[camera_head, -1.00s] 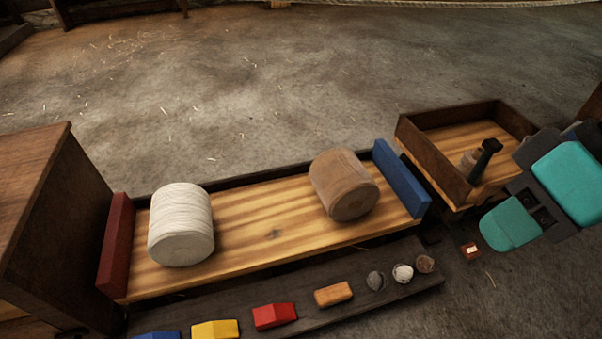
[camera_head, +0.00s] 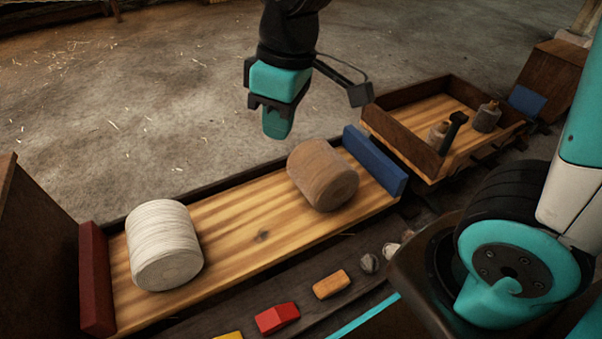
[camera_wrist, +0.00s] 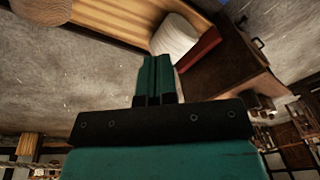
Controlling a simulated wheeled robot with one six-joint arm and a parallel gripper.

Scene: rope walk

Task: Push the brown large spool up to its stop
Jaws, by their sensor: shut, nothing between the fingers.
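The brown large spool (camera_head: 323,175) lies on its side on the wooden track (camera_head: 232,246), near its right end. A small gap shows between it and the blue stop (camera_head: 375,162). A white spool (camera_head: 164,246) lies near the red stop (camera_head: 96,279) at the left end. My gripper (camera_head: 277,125) is shut and empty, above the floor behind the track, up and left of the brown spool and apart from it. In the wrist view my gripper (camera_wrist: 157,62) points toward the white spool (camera_wrist: 174,38); the brown spool (camera_wrist: 40,8) is partly cut off at the top left.
A walled tray (camera_head: 440,105) with small bottle-like items stands right of the track. A brown cabinet (camera_head: 28,255) stands at left. The floor behind is clear.

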